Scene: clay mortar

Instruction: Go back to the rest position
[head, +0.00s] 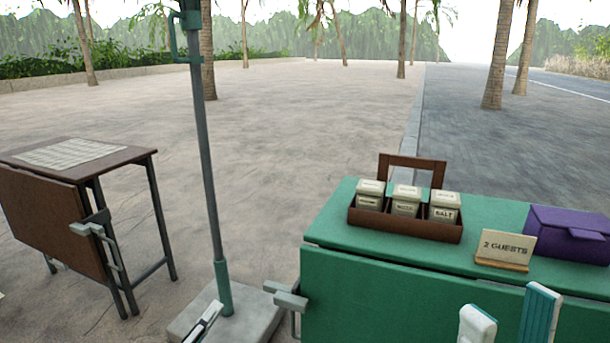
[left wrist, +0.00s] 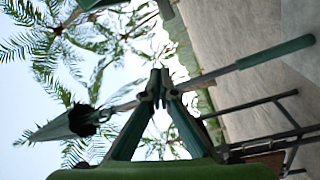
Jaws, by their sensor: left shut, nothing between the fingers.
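In the left wrist view my left gripper (left wrist: 160,82) is shut and empty, with its dark fingertips together. The pole (left wrist: 262,54) of a closed umbrella (left wrist: 67,127) crosses behind its fingers; I see no contact. In the head view a slim pale and black piece (head: 204,324) shows at the bottom edge, near the pole's foot; I cannot tell whether it is part of my left gripper. At the lower right two pale and teal pieces stand apart, cut off by the frame edge. They may be my right gripper (head: 510,325), but its fingers are not clear.
A green table (head: 330,225) carries a wooden caddy (head: 405,223) of labelled jars, a "2 GUESTS" sign (head: 505,248) and a purple box (head: 570,232). A brown folding table (head: 130,155) stands left. The umbrella pole (head: 208,170) rises between them. Open paving lies beyond.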

